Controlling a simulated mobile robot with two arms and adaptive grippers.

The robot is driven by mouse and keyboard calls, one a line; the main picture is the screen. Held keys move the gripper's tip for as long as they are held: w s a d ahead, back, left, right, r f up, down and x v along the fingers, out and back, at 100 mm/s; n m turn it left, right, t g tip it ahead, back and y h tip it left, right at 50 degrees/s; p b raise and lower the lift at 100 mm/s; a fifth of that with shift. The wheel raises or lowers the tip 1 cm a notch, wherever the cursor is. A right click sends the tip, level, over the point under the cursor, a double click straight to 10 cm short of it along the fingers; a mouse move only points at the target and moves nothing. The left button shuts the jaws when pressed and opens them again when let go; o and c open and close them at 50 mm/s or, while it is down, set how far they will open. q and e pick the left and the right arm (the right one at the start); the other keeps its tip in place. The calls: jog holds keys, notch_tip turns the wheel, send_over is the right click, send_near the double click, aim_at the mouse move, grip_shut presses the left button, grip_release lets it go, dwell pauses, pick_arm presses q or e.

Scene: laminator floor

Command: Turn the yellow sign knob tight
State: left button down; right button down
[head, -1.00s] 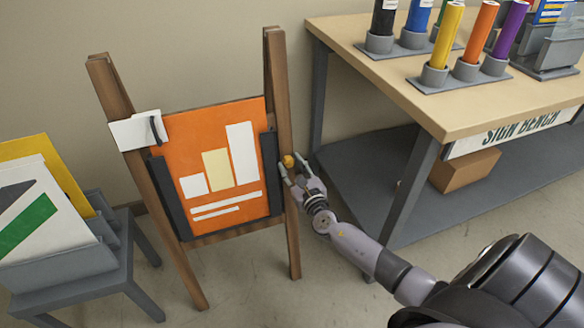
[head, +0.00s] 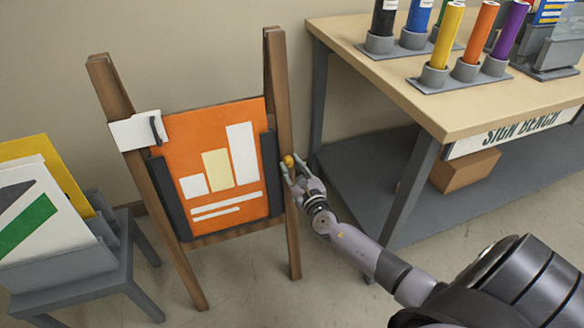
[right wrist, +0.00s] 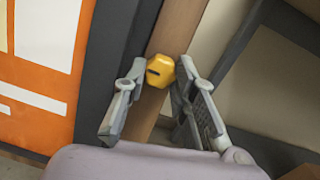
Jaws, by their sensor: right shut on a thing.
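The yellow knob (head: 289,161) sits on the right leg of the wooden easel (head: 277,85), beside the orange sign (head: 215,160) with white and cream bars. In the right wrist view the knob (right wrist: 160,70) is faceted, with a dark slot mark on its face. My right gripper (head: 294,168) is at the knob, coming from the lower right. Its fingertips (right wrist: 161,66) are on either side of the knob and shut on it. My left gripper is not in view.
The sign bench (head: 440,100) with coloured rolls stands at the right, close to my right arm. A brown box (head: 465,170) is on its lower shelf. A grey stand (head: 75,280) with sign boards is at the left. A white tag (head: 138,131) hangs on the easel's left leg.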

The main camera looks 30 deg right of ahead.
jog(key=m+b, duration=0.1)
jog(key=m, duration=0.2)
jog(key=m+h+b, duration=0.1)
jog(key=m, duration=0.1)
jog(key=shift+f+m+h, duration=0.1)
jog(key=shift+m+h, duration=0.2)
jog(key=shift+m, duration=0.1)
jog(key=shift+a+m, duration=0.1)
jog(key=shift+m, duration=0.4)
jog(key=m, duration=0.3)
jog(key=shift+g+h+b, duration=0.3)
jog(key=shift+h, duration=0.1)
jog(key=m, duration=0.3)
jog(key=shift+a+g, duration=0.1)
jog(key=shift+g, duration=0.2)
jog(key=m, duration=0.3)
jog(key=m+g+h+p, duration=0.1)
jog(key=m, duration=0.2)
jog(key=shift+r+m, duration=0.2)
jog(key=shift+m, duration=0.5)
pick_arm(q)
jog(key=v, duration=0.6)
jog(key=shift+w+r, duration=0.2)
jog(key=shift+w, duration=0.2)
